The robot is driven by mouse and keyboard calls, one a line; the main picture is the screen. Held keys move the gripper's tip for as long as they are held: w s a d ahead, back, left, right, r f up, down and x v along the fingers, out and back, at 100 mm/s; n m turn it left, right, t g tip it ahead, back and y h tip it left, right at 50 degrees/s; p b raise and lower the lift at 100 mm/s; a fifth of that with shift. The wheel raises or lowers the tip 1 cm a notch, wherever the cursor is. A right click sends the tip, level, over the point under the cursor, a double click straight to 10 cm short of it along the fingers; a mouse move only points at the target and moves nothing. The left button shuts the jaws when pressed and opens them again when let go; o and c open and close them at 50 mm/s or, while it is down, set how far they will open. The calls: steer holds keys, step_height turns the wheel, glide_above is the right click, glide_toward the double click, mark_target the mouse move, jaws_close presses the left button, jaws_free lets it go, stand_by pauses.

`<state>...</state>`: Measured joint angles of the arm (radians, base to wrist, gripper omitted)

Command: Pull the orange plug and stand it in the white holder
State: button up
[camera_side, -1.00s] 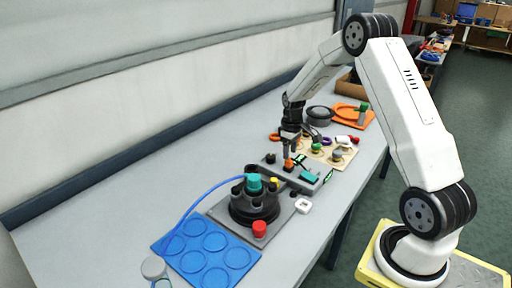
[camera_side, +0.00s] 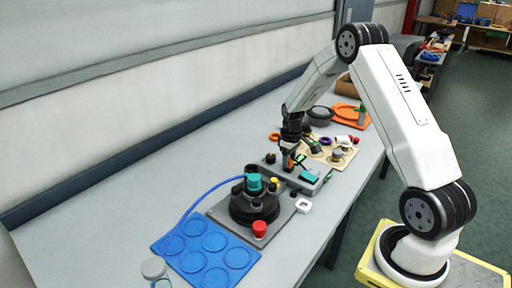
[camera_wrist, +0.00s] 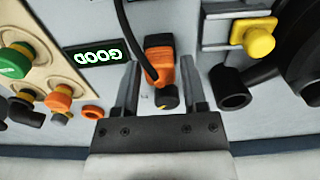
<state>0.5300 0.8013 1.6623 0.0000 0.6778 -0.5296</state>
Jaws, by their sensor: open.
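My gripper (camera_wrist: 160,72) is open, with one finger on each side of the plug and a gap visible on both sides. In the side view my gripper (camera_side: 288,161) is down at the grey panel, and the orange plug (camera_side: 291,159) is partly hidden by it. The white holder (camera_side: 303,206), a small square block with an opening, stands on the table in front of the panel.
A yellow slider (camera_wrist: 259,41) and a black tube (camera_wrist: 229,88) lie right of the plug. A lit display (camera_wrist: 94,53) and a board with knobs (camera_wrist: 30,75) are left. In the side view, a black round unit (camera_side: 253,207) and a blue tray (camera_side: 207,250) stand nearer.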

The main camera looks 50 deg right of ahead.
jaws_close()
steer(key=shift+r, duration=0.4)
steer(key=shift+r, duration=0.35)
steer(key=shift+r, duration=0.35)
steer(key=shift+r, duration=0.35)
steer(key=shift+r, duration=0.35)
steer(key=shift+r, duration=0.35)
